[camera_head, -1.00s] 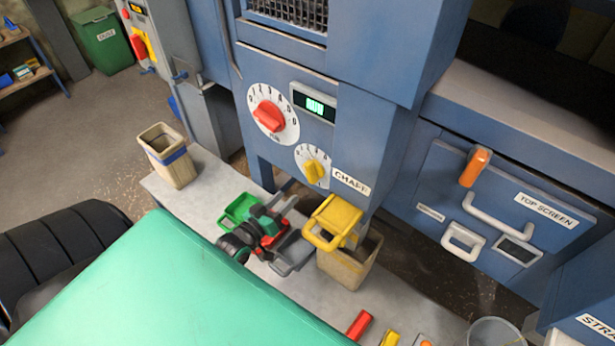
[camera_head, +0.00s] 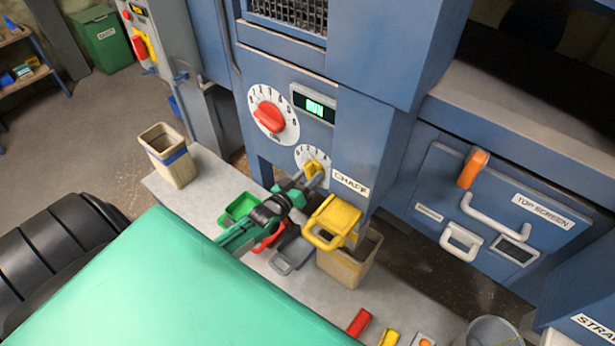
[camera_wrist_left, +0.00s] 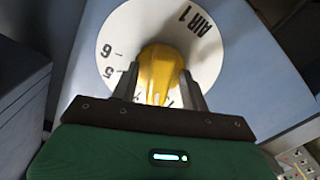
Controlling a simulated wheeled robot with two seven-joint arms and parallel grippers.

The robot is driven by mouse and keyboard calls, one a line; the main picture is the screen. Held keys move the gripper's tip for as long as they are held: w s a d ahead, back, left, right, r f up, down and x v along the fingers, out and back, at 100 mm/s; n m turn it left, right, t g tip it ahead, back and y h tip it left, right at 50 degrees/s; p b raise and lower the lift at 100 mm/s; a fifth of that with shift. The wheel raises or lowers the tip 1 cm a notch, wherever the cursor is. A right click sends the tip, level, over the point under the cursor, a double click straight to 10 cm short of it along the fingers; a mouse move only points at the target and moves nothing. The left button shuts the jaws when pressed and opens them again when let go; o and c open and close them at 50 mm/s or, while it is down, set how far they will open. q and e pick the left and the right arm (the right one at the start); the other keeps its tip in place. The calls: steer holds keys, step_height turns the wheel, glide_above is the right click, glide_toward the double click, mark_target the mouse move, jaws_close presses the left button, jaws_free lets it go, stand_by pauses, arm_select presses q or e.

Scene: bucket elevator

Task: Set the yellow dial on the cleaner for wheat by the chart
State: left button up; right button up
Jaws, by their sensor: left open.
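The yellow dial (camera_head: 312,166) sits on a white numbered plate on the blue cleaner (camera_head: 375,130), below the red dial (camera_head: 269,117). My left gripper (camera_head: 306,181) is at the yellow dial and partly covers it. In the left wrist view the yellow knob (camera_wrist_left: 158,66) lies between the two open fingers (camera_wrist_left: 160,84), one on each side; I cannot tell whether they touch it. The plate (camera_wrist_left: 128,28) reads "AIR 1", with 5 and 6 visible; the pointer's setting is unclear. I see no chart. My right gripper is not in view.
A green-lit display (camera_head: 315,107) reads RUN. A yellow scoop-like part (camera_head: 336,216) and a bin (camera_head: 350,262) stand under the CHAFF label. Green (camera_head: 242,206), red and grey items lie on the grey ledge below my gripper. A tan bin (camera_head: 170,160) stands left.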

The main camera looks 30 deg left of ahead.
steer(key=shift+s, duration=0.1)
arm_select(q)
steer(key=c, duration=0.9)
steer(key=shift+c, duration=0.4)
steer(key=shift+m+p, duration=0.55)
steer(key=shift+m, duration=1.95)
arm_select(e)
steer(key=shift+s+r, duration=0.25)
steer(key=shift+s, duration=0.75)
